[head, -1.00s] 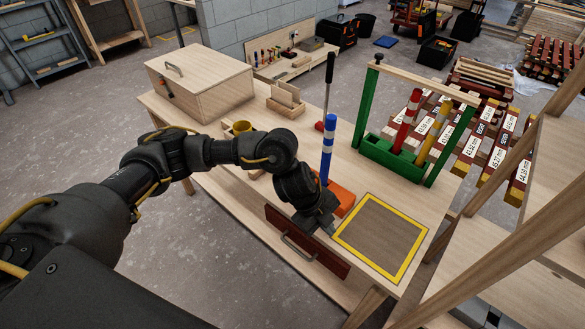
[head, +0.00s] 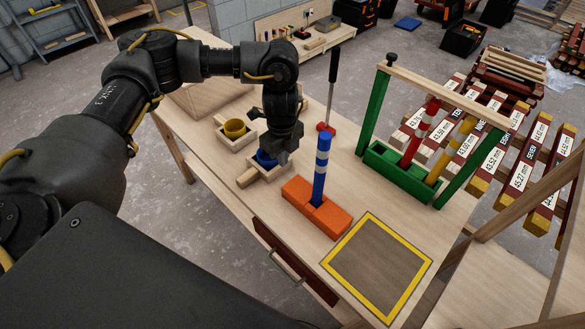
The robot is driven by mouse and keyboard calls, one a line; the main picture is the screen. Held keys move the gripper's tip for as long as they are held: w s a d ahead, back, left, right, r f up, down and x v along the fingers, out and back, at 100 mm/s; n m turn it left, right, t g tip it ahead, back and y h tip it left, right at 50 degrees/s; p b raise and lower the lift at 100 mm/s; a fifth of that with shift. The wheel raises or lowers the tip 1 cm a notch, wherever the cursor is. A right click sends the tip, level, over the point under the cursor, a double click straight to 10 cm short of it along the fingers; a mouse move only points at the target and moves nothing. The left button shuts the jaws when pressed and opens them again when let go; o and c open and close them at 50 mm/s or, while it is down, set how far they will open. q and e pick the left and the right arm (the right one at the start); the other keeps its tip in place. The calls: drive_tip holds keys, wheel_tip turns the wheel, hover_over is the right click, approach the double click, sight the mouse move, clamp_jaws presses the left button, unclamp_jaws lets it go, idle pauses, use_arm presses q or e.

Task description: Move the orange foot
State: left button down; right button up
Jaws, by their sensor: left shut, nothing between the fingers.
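The orange foot (head: 334,219) is a long low block on the wooden table. A blue batten with white bands (head: 320,181) stands upright in it. A square with a yellow border (head: 375,265) lies on the table just right of the foot, apart from it or nearly so. My left gripper (head: 274,160) points down, left of and behind the foot, clear of it. My right gripper is not in view.
A green frame (head: 372,112) holding a red batten (head: 420,130) and a yellow batten (head: 452,150) stands at the back right. A red-based upright rod (head: 331,90) stands behind. A dark red drawer (head: 285,262) is at the front.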

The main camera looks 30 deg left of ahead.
use_arm(q)
wheel_tip(320, 180, down, 9)
drive_tip(key=shift+s+d, duration=0.1)
drive_tip(key=shift+d, duration=0.05)
drive_tip(key=shift+f, duration=0.4)
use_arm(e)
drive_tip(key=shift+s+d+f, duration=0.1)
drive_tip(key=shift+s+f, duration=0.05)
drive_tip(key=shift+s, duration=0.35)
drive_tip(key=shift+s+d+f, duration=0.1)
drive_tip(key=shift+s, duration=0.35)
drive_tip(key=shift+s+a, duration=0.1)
